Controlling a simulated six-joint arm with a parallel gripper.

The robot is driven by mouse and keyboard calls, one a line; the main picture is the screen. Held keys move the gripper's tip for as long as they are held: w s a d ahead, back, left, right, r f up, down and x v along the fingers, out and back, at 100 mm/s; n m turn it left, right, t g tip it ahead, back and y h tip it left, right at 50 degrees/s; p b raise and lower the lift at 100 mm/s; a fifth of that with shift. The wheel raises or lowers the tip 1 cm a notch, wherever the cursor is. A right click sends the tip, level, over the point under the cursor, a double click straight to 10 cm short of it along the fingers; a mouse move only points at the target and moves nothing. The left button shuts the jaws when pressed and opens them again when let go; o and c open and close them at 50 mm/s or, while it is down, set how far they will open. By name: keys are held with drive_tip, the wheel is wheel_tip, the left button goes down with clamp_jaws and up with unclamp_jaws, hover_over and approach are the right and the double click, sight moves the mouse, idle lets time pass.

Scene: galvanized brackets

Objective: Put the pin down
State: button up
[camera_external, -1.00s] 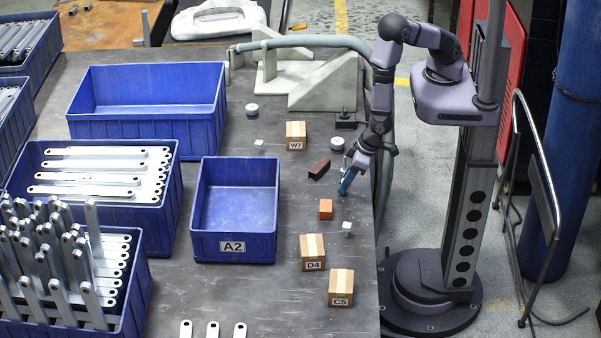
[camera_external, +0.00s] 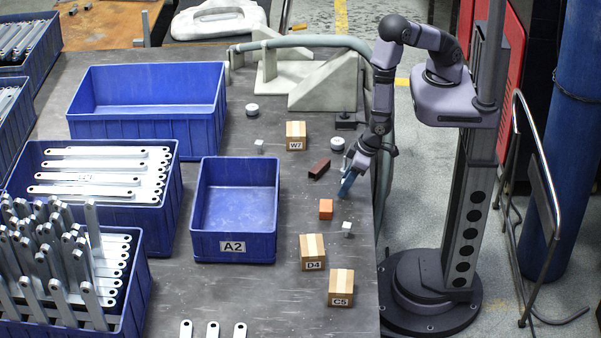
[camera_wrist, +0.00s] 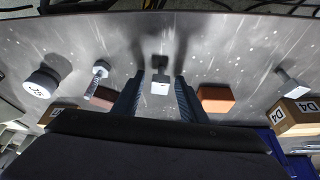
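My gripper (camera_external: 346,187) points down over the right edge of the table, right of the brown and orange blocks. In the wrist view its two dark blue fingers (camera_wrist: 158,93) stand apart. A small pale pin with a squarish head (camera_wrist: 161,76) shows between them, with a visible gap on each side. It appears to be at the table, but its exact contact is unclear. In the outside view this pin is hidden by the gripper. Another pale pin (camera_external: 347,226) stands nearer the camera and shows at the right in the wrist view (camera_wrist: 290,83).
A brown block (camera_external: 319,168) and an orange block (camera_external: 326,209) are close to the fingers. Boxes D4 (camera_external: 313,253), C5 (camera_external: 341,288) and W7 (camera_external: 296,136) stand on the table. The blue A2 bin (camera_external: 270,215) stands left.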

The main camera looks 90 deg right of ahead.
drive_tip(key=p+v, duration=0.1)
drive_tip(key=v, duration=0.6)
drive_tip(key=shift+r, duration=0.1)
drive_tip(key=s+d+r+n+g+y, duration=0.1)
drive_tip(key=d+r+g+y, duration=0.1)
drive_tip(key=d+r, duration=0.9)
wheel_tip(320, 180, up, 3)
drive_tip(key=shift+n+g, duration=0.3)
drive_tip(key=shift+g, duration=0.3)
drive_tip(key=shift+o, duration=0.4)
drive_tip(key=s+d+r+g+h, duration=0.1)
drive_tip(key=s+d+r, duration=0.2)
drive_tip(key=s+d, duration=0.2)
drive_tip(key=d, duration=0.3)
drive_tip(key=shift+d, duration=0.3)
drive_tip(key=shift+r, duration=0.1)
drive_tip(key=shift+w+a, duration=0.1)
